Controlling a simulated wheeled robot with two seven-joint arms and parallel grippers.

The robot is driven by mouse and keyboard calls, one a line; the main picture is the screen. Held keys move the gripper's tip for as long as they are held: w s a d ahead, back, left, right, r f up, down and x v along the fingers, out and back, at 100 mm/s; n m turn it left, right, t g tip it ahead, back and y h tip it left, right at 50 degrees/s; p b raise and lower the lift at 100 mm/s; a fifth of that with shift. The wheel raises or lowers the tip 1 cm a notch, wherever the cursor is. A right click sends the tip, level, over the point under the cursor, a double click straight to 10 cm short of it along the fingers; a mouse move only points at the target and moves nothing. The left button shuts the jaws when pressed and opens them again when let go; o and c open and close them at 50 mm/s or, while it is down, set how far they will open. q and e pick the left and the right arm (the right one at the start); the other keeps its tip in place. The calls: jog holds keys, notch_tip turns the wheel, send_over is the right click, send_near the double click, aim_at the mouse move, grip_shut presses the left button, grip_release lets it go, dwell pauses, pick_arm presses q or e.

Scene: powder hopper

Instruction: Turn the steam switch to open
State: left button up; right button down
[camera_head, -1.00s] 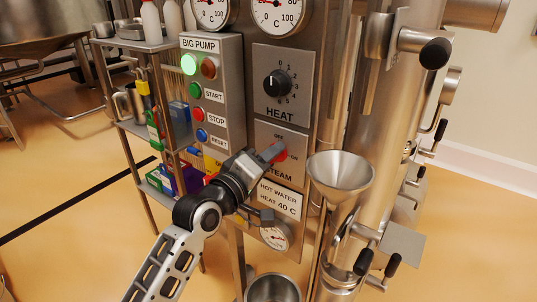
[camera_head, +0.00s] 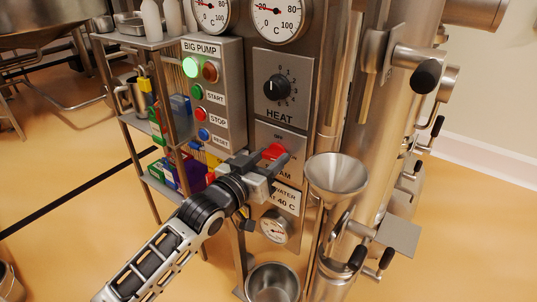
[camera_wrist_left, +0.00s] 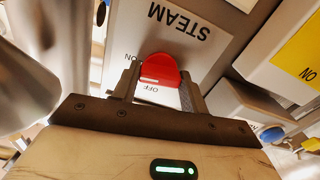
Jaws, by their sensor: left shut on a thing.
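The steam switch is a red knob (camera_head: 273,152) on the grey STEAM panel (camera_head: 262,135), below the HEAT dial. My left gripper (camera_head: 279,165) reaches it from the lower left, its fingers at the knob and covering part of the panel's lettering. In the left wrist view the red knob (camera_wrist_left: 160,70) sits between the two fingers of the left gripper (camera_wrist_left: 158,84), which is shut on it. The OFF mark shows beside the knob, and STEAM reads upside down. The ON mark is mostly hidden in the head view. My right gripper is not in view.
A steel funnel (camera_head: 337,174) stands close to the right of the gripper. The BIG PUMP box (camera_head: 213,90) with its buttons is at the upper left. Pipes with black-ended handles stand at the right.

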pick_arm(q)
jog(key=shift+m+p, duration=0.4)
jog(key=shift+m, duration=1.1)
jog(key=o, duration=1)
jog(key=shift+a, duration=0.1)
jog(key=b+v, duration=0.1)
jog(key=v, duration=1.4)
jog(key=shift+s+a, duration=0.2)
jog(key=shift+s, duration=0.2)
